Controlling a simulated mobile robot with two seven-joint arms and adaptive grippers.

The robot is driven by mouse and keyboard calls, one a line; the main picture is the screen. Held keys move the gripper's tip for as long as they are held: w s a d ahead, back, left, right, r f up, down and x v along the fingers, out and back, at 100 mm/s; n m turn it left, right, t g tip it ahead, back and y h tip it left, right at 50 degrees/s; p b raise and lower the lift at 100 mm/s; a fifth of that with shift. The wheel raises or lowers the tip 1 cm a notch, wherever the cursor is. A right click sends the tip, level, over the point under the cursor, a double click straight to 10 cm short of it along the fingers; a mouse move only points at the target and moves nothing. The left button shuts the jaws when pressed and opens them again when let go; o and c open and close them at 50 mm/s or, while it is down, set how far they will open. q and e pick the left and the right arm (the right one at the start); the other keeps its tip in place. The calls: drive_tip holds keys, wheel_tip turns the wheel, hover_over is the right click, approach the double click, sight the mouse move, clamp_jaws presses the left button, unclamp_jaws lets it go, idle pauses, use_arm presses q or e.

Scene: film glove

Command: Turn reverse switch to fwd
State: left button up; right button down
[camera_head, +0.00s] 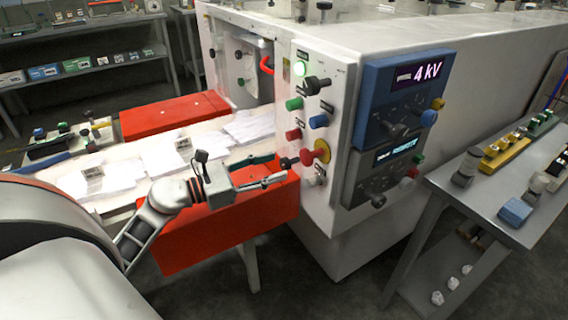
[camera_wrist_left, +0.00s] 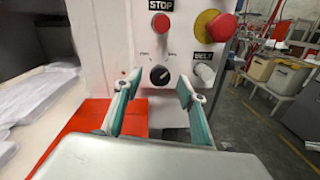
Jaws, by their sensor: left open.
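The reverse switch appears to be the black rotary knob (camera_wrist_left: 159,75) on the white panel, below a red button marked STOP (camera_wrist_left: 160,25). A light mark on the knob points up and to the right. The small lettering above it is too blurred to read surely. The knob also shows in the head view (camera_head: 289,163). My left gripper (camera_wrist_left: 158,95) is open, its two teal-edged fingers pointing at the panel on either side of the knob, in front of it and seemingly apart from it. It shows in the head view too (camera_head: 277,169). My right gripper is out of view.
A red mushroom button (camera_wrist_left: 215,25) on yellow and a white knob (camera_wrist_left: 205,74) under a BELT label sit just right of the switch. A red guard (camera_head: 225,228) lies below my left gripper. A grey side table (camera_head: 470,200) stands to the right.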

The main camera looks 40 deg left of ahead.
sight(282, 164)
use_arm(q)
drive_tip(key=x, duration=0.3)
drive_tip(key=shift+w+d, duration=0.1)
drive_tip(key=shift+w, duration=0.05)
drive_tip(key=shift+w+d, duration=0.15)
drive_tip(key=shift+w, duration=0.15)
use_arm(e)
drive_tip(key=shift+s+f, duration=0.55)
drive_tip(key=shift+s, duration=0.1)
